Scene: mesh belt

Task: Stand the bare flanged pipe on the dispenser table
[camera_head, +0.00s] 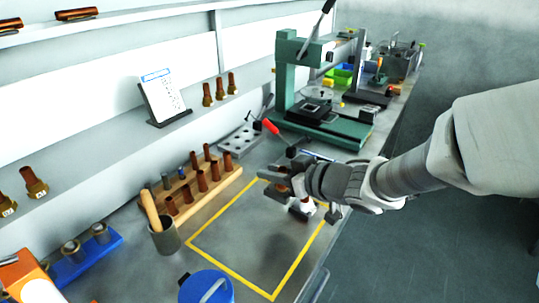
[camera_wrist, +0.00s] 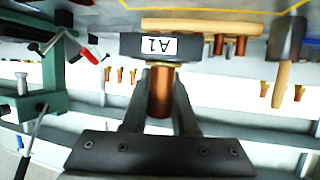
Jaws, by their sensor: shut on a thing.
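My gripper (camera_head: 287,185) is over the yellow-outlined area of the bench and is shut on a flanged pipe. In the wrist view the flanged pipe (camera_wrist: 160,95) is a copper tube between my two fingers (camera_wrist: 160,84), with a wide dark flange at one end bearing a white "A1" label. In the head view my gripper mostly hides it. A dark machine with a column and a flat base (camera_head: 368,97) stands behind the green press; I cannot tell for certain whether it holds the dispenser table.
A green lever press (camera_head: 335,128) stands beyond my gripper, with a red-handled tool (camera_head: 271,127) before it. A wooden rack (camera_head: 200,205) of copper pipes, a cup (camera_head: 165,238) with a wooden handle and a blue can (camera_head: 206,289) stand left. The yellow outline (camera_head: 228,270) encloses mostly bare bench.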

